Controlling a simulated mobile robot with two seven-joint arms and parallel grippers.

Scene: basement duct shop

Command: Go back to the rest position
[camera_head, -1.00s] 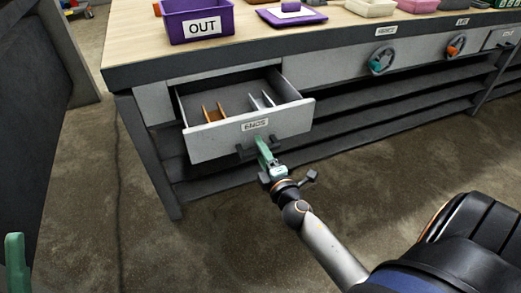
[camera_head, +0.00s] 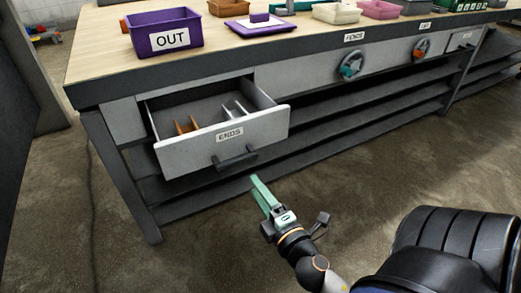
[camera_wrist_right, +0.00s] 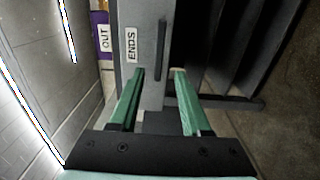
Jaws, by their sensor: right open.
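My right gripper (camera_head: 262,192) has green fingers and is in front of the open drawer, apart from its dark handle (camera_head: 235,160). In the right wrist view its two fingers (camera_wrist_right: 159,72) are spread with nothing between them. The drawer (camera_head: 190,150), labelled ENDS, is pulled out and holds orange and light grey dividers or pieces. Its front (camera_wrist_right: 146,45) and handle (camera_wrist_right: 161,48) also show in the right wrist view, beyond the fingertips. My left gripper is not in view.
The workbench (camera_head: 300,55) carries a purple OUT bin (camera_head: 165,38), a purple tray (camera_head: 262,27) and several small bins. Two handwheels (camera_head: 351,66) are on its front, with dark shelves (camera_head: 340,115) below. Bare concrete floor (camera_head: 390,165) lies in front of the bench.

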